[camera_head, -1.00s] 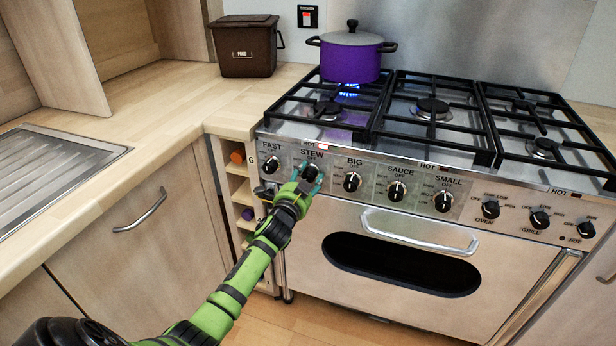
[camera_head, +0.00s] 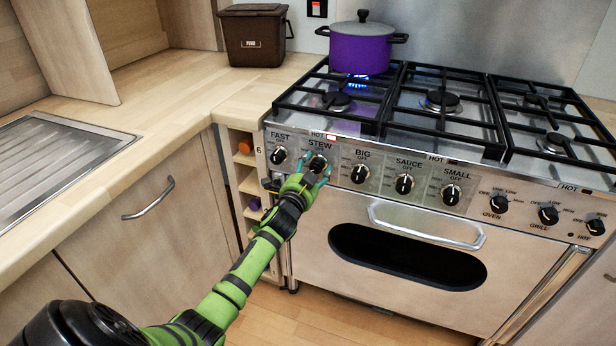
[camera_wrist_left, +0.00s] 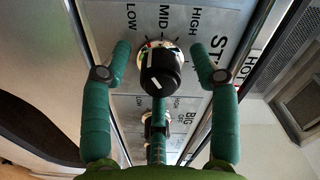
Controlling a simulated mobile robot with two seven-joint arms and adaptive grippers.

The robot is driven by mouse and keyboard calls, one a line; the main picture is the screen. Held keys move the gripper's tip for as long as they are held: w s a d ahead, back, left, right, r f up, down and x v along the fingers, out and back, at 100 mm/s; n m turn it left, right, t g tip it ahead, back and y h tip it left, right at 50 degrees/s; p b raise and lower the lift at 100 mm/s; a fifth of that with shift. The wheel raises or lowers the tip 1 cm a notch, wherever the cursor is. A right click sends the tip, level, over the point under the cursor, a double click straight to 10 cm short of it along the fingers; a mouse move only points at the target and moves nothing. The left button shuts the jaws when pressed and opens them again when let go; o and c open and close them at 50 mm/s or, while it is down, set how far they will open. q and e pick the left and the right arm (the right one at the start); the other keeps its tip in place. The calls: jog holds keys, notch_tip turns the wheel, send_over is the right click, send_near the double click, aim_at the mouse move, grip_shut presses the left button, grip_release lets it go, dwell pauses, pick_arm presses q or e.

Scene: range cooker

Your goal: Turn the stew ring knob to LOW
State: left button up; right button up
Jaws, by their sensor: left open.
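The stew ring knob (camera_head: 317,163) is a black knob under the STEW label, second from the left on the steel cooker panel. My left gripper (camera_head: 318,175) is at it, partly covering it. In the left wrist view the knob (camera_wrist_left: 161,72) sits between the two green fingers of my open left gripper (camera_wrist_left: 162,62), with a gap on each side. LOW, MID and HIGH are printed around it, LOW at left and HIGH at right in that view. A white line shows on the knob; I cannot tell exactly which setting it marks. My right gripper is out of view.
The fast knob (camera_head: 279,156) is close on the left and the big knob (camera_head: 359,174) on the right. A purple pot (camera_head: 361,50) stands over a lit blue flame at the back left. The oven handle (camera_head: 425,232) juts out below the panel.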

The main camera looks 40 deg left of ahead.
pick_arm(q)
jog(key=v, duration=1.1)
jog(key=shift+s, duration=0.35)
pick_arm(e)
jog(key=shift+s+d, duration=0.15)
pick_arm(q)
jog(key=shift+a, duration=0.1)
